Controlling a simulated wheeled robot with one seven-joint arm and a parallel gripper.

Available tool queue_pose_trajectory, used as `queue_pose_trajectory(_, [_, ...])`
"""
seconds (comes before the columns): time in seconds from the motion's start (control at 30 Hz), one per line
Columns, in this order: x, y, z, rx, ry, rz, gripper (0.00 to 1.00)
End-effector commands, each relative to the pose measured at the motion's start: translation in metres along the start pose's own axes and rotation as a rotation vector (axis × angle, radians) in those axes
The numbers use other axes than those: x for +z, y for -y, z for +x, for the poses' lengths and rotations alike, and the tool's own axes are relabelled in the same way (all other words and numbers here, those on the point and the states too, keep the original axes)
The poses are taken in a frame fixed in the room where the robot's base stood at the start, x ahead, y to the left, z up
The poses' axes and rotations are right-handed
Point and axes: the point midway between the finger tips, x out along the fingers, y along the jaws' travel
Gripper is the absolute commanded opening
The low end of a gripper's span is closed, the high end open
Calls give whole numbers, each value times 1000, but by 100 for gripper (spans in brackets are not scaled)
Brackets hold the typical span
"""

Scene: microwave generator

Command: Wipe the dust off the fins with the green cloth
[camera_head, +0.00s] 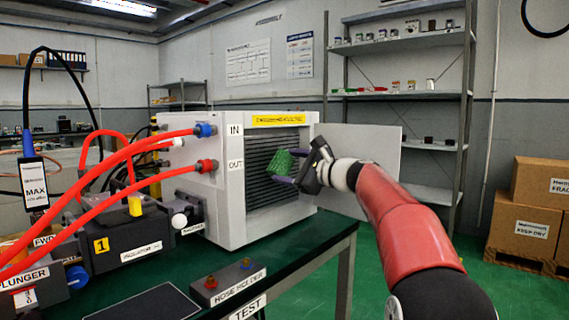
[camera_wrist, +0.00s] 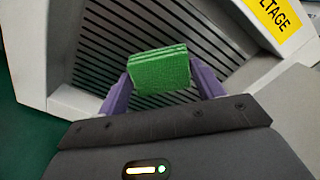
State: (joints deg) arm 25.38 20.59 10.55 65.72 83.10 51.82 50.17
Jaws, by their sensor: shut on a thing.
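My gripper (camera_head: 296,167) is shut on the green cloth (camera_head: 281,162) in front of the generator's fins (camera_head: 263,184). In the wrist view, the folded cloth (camera_wrist: 160,70) sits between the two purple fingers of my gripper (camera_wrist: 160,86), with the dark slanted fins (camera_wrist: 110,48) behind it. The cloth is at or close to the fins; I cannot tell whether it touches them. It hides part of the fins. I cannot make out dust on the visible fins.
A hose holder (camera_head: 229,284) sits in front. Cardboard boxes (camera_head: 525,225) stand at the far right.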

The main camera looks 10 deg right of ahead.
Motion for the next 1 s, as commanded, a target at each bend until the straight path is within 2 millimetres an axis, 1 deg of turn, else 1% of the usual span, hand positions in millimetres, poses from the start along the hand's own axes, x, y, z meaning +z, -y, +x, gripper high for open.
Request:
queue_pose_trajectory(0.03, [-2, 6, 0, -1, -1, 1, 49])
queue_pose_trajectory(0.1, [-6, 10, 1, 0, 0, 2, 49])
queue_pose_trajectory(0.37, [-14, 15, 1, 1, 1, 2, 49])
queue_pose_trajectory(0.73, [-34, 39, -1, 0, 0, 2, 49])
queue_pose_trajectory(0.87, [-39, 41, -1, 0, 1, 0, 49])
queue_pose_trajectory(1.0, [-40, 40, -1, 0, 1, -1, 49])
